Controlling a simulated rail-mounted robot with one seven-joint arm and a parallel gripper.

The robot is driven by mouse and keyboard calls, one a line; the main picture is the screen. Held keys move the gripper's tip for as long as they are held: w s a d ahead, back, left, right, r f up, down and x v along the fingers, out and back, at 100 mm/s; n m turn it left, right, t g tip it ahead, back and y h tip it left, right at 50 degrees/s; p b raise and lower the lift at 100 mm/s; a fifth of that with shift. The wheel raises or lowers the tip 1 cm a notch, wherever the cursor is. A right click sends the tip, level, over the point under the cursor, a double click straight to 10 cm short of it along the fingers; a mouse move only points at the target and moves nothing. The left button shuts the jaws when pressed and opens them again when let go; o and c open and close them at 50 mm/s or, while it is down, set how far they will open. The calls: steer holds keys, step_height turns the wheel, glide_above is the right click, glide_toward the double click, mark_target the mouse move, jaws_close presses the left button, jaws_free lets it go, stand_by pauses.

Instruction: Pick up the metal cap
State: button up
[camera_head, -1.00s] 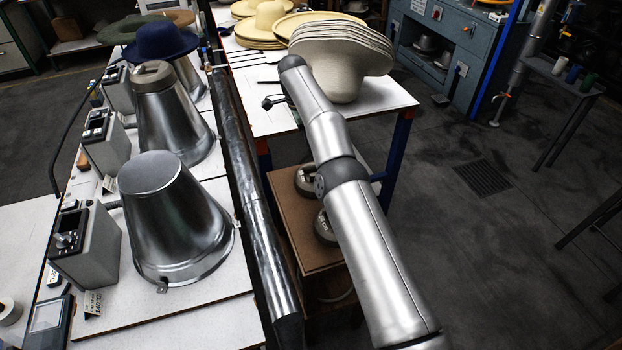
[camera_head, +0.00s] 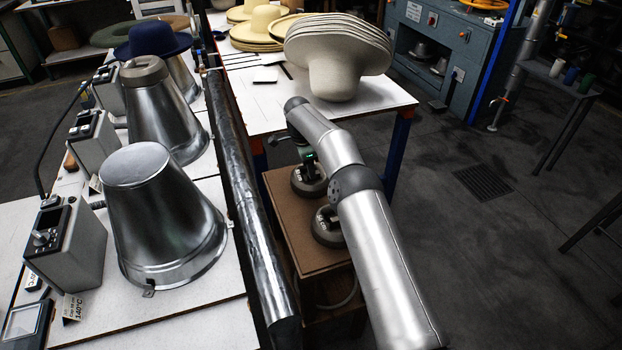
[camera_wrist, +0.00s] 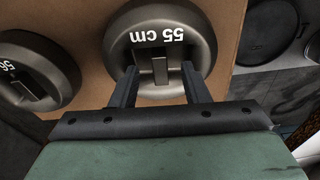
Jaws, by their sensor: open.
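A round grey metal cap marked "55 cm" (camera_wrist: 158,14) lies on a brown board, with an upright block handle at its middle. In the head view it is the farther of two caps (camera_head: 308,188), partly covered by my arm. My gripper (camera_wrist: 159,69) is open, its two fingers apart on either side of the handle in the wrist view. I cannot tell how far the fingertips are above the cap. In the head view my gripper (camera_head: 308,158) is just over this cap, mostly hidden by the arm.
A second cap marked "56" (camera_wrist: 42,72) lies beside it on the brown board (camera_head: 302,258). A dark metal bar (camera_head: 248,190) runs left of the board. Metal cones (camera_head: 160,215) stand beyond it, one with a cap on top (camera_head: 144,70). A hat table (camera_head: 385,97) stands behind.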

steer(key=shift+d+f, duration=0.2)
steer(key=shift+f, duration=1.15)
jaws_close()
steer(key=shift+w, duration=0.1)
steer(key=shift+r, duration=0.15)
